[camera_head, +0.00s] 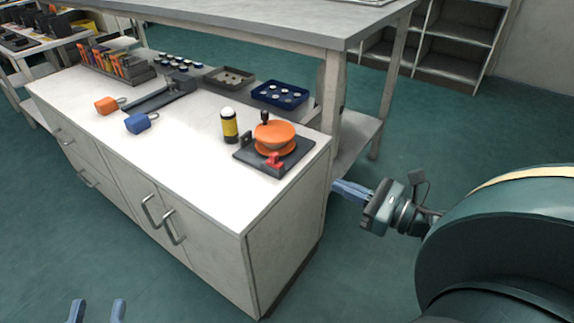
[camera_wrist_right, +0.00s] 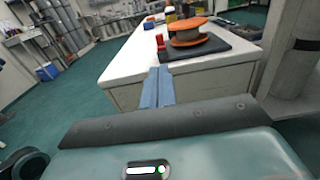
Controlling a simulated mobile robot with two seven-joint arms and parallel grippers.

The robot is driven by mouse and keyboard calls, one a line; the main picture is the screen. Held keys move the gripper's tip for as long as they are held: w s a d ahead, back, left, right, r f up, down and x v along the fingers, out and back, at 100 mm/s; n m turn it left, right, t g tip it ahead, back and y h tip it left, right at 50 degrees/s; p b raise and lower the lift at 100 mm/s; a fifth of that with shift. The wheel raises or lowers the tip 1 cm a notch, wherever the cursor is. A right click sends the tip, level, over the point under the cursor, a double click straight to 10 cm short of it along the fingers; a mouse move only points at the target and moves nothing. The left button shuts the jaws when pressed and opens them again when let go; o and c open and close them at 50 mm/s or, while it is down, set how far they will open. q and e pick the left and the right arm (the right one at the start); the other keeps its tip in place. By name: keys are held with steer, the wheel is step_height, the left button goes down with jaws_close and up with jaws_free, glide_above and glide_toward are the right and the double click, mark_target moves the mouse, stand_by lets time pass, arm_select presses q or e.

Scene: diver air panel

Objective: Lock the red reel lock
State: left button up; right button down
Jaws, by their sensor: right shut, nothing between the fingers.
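The red reel lock (camera_head: 274,160) is a small red block on the front edge of a dark base plate (camera_head: 290,160), beside an orange reel (camera_head: 275,133) with a black knob. In the right wrist view the red lock (camera_wrist_right: 160,42) stands left of the orange reel (camera_wrist_right: 190,36), beyond my fingertips. My right gripper (camera_head: 350,190) is shut and empty, off the cabinet's right end, apart from the lock. Its blue fingers (camera_wrist_right: 158,76) point toward the cabinet. My left gripper (camera_head: 97,312) shows only its two separated fingertips at the bottom edge, low before the cabinet, far from the lock.
The white cabinet top (camera_head: 185,150) is clear toward the front. A yellow-black cylinder (camera_head: 229,127) stands left of the reel. Blue (camera_head: 142,122) and orange (camera_head: 107,105) padlocks lie further left. A blue tray (camera_head: 280,95) is behind. A grey table (camera_head: 300,25) overhangs the back.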

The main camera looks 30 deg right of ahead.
mark_target(277, 158)
steer(key=x, duration=1.4)
steer(key=shift+w, duration=0.1)
